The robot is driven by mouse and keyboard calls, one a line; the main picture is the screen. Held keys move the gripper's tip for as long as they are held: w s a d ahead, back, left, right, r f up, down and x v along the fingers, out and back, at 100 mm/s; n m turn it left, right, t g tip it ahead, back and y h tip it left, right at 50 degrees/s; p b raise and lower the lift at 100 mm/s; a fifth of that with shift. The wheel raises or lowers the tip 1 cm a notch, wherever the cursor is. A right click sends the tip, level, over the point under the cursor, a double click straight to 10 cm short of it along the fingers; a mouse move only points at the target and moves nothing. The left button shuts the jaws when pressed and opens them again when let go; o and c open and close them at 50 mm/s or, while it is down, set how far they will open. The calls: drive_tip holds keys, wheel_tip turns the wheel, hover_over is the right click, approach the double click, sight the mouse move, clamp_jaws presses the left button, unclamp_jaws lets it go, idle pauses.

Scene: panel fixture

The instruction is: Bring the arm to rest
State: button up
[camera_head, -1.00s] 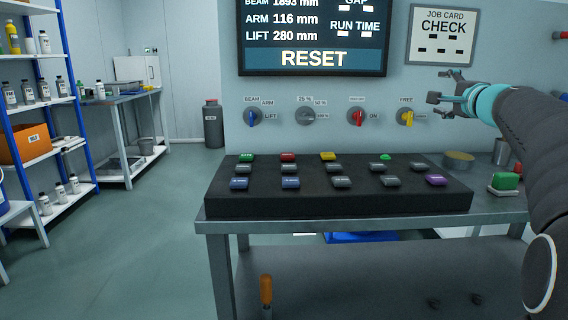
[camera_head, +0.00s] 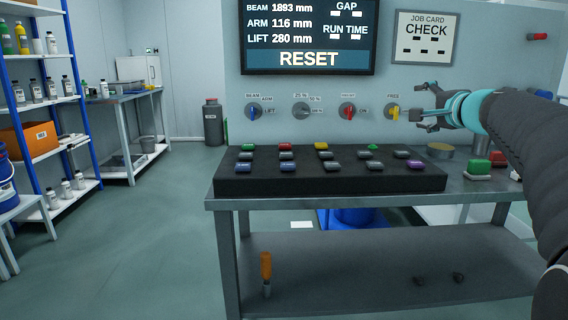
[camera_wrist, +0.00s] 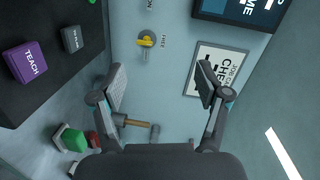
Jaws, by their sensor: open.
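My gripper (camera_head: 424,118) is open and empty, held in front of the wall panel at the right, level with the row of knobs. In the head view it is close beside the yellow knob (camera_head: 392,112) marked FREE; whether it touches is not clear there. In the wrist view the spread fingers (camera_wrist: 160,88) hold nothing, and the yellow knob (camera_wrist: 146,41) shows beyond them, apart from both. My arm reaches in from the right edge.
A black button block (camera_head: 330,184) with several coloured buttons sits on the metal table (camera_head: 462,200) below. A screen (camera_head: 308,35) and job card (camera_head: 425,38) hang above. Floor at left is clear.

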drive_tip(key=s+a+f+n+g+y, duration=0.1)
drive_tip(key=s+a+f+n+g, duration=0.65)
drive_tip(key=s+a+f, duration=0.95)
drive_tip(key=s+f+n+g+h, duration=0.1)
drive_tip(key=s+f+n, duration=0.2)
drive_tip(key=s+f, duration=0.4)
drive_tip(key=s+f+n+g+h, duration=0.2)
drive_tip(key=s+f+n, duration=0.2)
drive_tip(key=s+f, duration=0.3)
drive_tip(key=s, duration=0.5)
drive_tip(key=shift+d+f+p, duration=0.25)
drive_tip(key=shift+f+p, duration=0.05)
